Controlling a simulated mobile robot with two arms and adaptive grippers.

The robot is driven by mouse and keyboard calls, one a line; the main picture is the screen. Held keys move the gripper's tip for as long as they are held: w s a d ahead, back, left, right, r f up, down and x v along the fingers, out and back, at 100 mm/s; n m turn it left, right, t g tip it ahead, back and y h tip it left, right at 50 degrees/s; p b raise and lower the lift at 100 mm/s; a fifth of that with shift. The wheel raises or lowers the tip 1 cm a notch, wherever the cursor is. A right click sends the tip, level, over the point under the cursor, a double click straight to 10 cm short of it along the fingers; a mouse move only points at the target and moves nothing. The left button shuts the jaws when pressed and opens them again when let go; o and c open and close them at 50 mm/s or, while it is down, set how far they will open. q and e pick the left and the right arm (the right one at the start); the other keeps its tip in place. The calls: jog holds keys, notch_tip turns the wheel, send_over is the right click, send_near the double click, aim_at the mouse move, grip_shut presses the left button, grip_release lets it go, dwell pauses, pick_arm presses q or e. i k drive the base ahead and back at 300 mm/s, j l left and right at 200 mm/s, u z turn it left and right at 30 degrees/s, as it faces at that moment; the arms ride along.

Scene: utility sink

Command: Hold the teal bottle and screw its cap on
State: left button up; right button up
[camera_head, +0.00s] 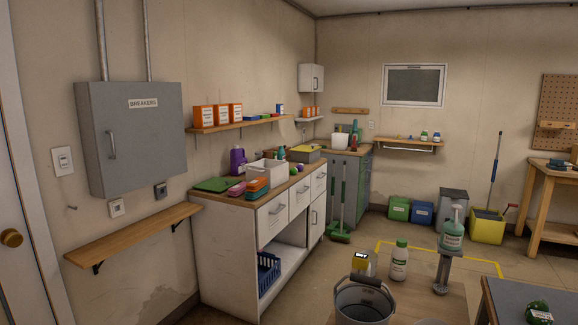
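A smaller teal bottle (281,153) stands far back on the counter at the left. I cannot tell which of the two the task means. No loose cap can be made out. A white bottle (399,264) with a green cap (402,243) stands upright left of the larger teal bottle. Neither of my grippers shows in the head view.
A grey bucket (364,304) and a small yellow-and-dark item (360,263) are at the bottom centre. A dark-topped table (520,290) with a green round item (538,313) is at the lower right. A white cabinet (230,240) lines the left wall. Floor between is partly clear.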

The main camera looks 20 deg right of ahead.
aim_at(281, 154)
jog(key=i+j+u, duration=0.15)
jog(key=i+u, duration=0.25)
jog(key=i, duration=0.45)
jog(key=i+z, duration=0.25)
jog(key=i, duration=0.25)
jog(key=i+z, duration=0.2)
jog(key=i, duration=0.3)
jog(key=i+j+z, duration=0.1)
jog(key=i+z, duration=0.15)
jog(key=i, duration=0.25)
jog(key=i+j+z, duration=0.25)
jog(key=i, duration=0.25)
jog(key=i+l+z, duration=0.2)
jog(key=i+l, duration=0.2)
jog(key=i+l+z, duration=0.15)
jog(key=i+l, duration=0.2)
jog(key=i+l+z, duration=0.2)
jog(key=i, duration=0.35)
